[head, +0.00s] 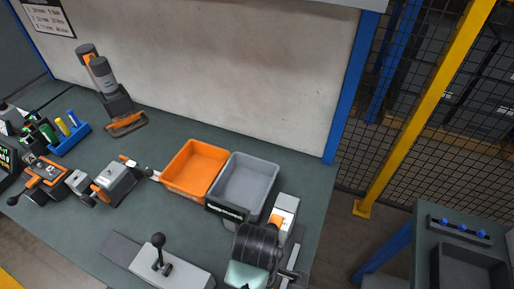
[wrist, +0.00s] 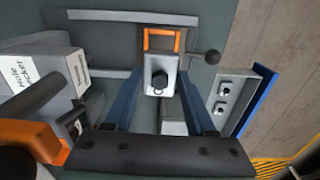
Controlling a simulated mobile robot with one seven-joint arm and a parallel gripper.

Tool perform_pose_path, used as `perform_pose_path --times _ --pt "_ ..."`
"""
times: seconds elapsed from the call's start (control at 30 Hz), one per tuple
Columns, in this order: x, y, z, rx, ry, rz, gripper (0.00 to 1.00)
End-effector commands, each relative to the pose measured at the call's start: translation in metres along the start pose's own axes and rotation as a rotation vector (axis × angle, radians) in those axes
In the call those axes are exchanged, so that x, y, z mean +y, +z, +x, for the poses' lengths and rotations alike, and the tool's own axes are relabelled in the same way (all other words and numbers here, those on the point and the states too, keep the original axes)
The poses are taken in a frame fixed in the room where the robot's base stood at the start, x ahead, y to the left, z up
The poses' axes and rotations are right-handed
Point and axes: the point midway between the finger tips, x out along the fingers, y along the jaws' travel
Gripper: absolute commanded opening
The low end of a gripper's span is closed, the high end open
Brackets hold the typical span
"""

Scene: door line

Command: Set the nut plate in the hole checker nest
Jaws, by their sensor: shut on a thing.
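My gripper (wrist: 160,80) points away from the wrist camera with its two blue fingers closed in on a small pale grey piece with a dark round spot (wrist: 158,77). I take this piece for the nut plate. An orange frame (wrist: 162,40) on a grey fixture shows just beyond the fingertips; I cannot tell whether the piece touches it. A light grey box (wrist: 15,72) at the left of the wrist view carries a label that reads Hole Checker. I cannot make out its nest clearly. In the head view my dark wrist hides the fingertips and the piece.
An orange bin (head: 195,168) and a grey bin (head: 243,187) stand on the green bench, left of my wrist. A lever fixture (head: 160,258) is at the front. A white box with an orange part (head: 286,208) stands beside my wrist.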

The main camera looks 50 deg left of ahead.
Motion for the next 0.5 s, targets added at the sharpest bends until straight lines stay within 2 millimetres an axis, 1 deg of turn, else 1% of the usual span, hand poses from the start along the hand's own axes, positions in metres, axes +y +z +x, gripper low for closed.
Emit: perform_pose_path --times 0.1,0.23,0.3,0.43,0.5 --pt "-0.004 -0.003 0.017 -0.001 -0.006 -0.029 0.0" --pt "-0.003 -0.002 0.041 -0.001 -0.005 -0.026 0.0" --pt "-0.003 -0.002 0.05 0.0 -0.004 -0.025 0.0" --pt "-0.003 -0.002 0.061 0.0 -0.003 -0.024 0.0" --pt "-0.003 -0.002 0.071 0.0 -0.004 -0.025 0.0"
